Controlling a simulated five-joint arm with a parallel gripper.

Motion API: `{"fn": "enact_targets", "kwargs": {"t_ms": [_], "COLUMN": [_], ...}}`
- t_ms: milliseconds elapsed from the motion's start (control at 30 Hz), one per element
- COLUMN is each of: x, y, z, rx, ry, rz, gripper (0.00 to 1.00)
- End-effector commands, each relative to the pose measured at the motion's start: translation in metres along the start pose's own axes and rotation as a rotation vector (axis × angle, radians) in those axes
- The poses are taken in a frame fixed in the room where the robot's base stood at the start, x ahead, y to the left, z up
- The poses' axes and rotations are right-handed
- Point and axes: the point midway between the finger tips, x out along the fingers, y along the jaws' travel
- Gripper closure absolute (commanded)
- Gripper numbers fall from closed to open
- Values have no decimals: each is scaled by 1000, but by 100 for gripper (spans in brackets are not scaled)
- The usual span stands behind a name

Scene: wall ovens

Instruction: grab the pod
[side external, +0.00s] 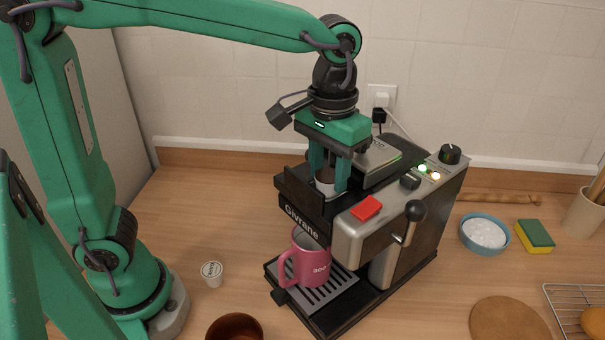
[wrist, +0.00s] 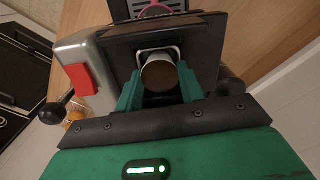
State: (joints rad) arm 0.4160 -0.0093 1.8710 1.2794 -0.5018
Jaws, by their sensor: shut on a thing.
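A pod (wrist: 160,73) with a brown top and a pale rim sits between my fingers in the wrist view. In the side view the same pod (side external: 325,187) shows as a small dark and white piece between the green fingers. My gripper (side external: 328,180) points down over the top of the coffee machine (side external: 375,225) and is shut on the pod. The fingers (wrist: 160,88) flank it on both sides in the wrist view. I cannot tell how deep the pod sits in the machine's top opening. A second pod (side external: 212,270), white with a printed lid, stands on the counter left of the machine.
A pink mug (side external: 312,265) stands on the drip tray (side external: 335,293). A red switch (side external: 366,208) and a black-knobbed lever (side external: 412,220) are on the machine. A blue bowl (side external: 485,235) and sponge (side external: 535,235) lie right. A brown bowl (side external: 234,328) is at the front.

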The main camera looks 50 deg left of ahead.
Motion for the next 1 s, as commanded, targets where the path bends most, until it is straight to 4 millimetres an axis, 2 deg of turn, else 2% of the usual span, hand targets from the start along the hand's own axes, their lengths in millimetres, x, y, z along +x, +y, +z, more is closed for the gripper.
{"fn": "enact_targets", "kwargs": {"t_ms": [467, 667, 800, 1000], "x": [-5, -23, -43, -62], "y": [0, 0, 0, 19], "z": [0, 0, 0, 30], "rx": [0, 0, 0, 5], "ry": [1, 3, 3, 2], "rz": [0, 1, 1, 2], "gripper": [83, 83, 83, 83]}}
